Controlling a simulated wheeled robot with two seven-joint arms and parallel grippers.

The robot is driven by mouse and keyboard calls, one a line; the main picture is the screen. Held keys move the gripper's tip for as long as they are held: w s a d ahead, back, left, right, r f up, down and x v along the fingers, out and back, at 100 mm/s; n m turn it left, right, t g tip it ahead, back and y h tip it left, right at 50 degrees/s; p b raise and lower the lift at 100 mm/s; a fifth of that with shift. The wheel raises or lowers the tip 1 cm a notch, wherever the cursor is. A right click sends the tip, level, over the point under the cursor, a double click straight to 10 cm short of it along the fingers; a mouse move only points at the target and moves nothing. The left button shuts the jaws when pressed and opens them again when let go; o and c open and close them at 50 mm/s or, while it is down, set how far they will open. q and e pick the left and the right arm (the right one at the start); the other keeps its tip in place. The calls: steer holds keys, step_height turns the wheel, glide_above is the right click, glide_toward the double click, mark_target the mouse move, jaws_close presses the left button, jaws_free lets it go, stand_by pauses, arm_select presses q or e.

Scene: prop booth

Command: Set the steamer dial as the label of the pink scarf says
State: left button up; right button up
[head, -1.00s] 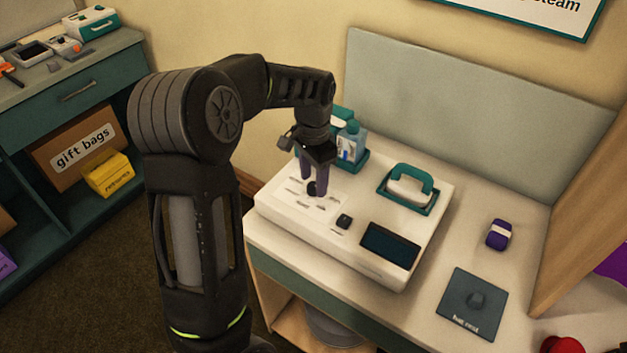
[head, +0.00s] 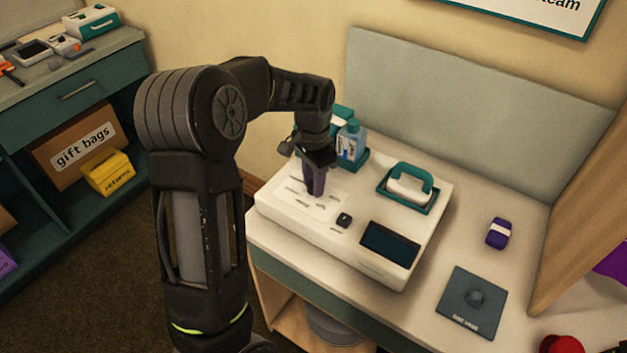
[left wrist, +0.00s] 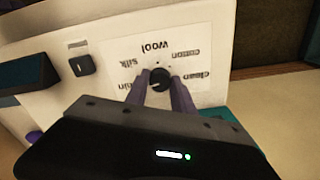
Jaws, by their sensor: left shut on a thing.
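The white steamer base (head: 300,222) stands on the table. Its black dial (left wrist: 160,79) shows in the left wrist view, ringed by upside-down words, including "wool", "silk", "cotton" and "clean"; one word at the left is partly hidden. A small pale mark shows on the dial, but I cannot tell surely which word it points to. My left gripper (head: 316,192) reaches down from above, its purple fingers shut on the dial, one on each side. In the head view the fingers hide most of the dial. I see no pink scarf or scarf label. My right gripper is out of view.
A black switch (head: 344,220) and dark screen (head: 389,243) sit on the base, beside a teal-handled steamer head (head: 408,187). A blue bottle (head: 352,142) stands behind. A grey mat (head: 472,290) and purple-white item (head: 498,233) lie right. A wooden panel (head: 580,225) bounds the right side.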

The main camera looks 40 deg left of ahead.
arm_select(q)
jaws_close()
steer(key=shift+m, duration=0.5)
steer(key=m, duration=0.3)
steer(key=shift+m, duration=0.3)
steer(key=m, duration=1)
steer(key=shift+r+m, duration=0.1)
steer(key=shift+m, duration=0.3)
steer(key=m+p, duration=0.1)
steer(key=m, duration=0.3)
steer(key=shift+m, duration=0.3)
steer(key=o, duration=1)
jaws_free()
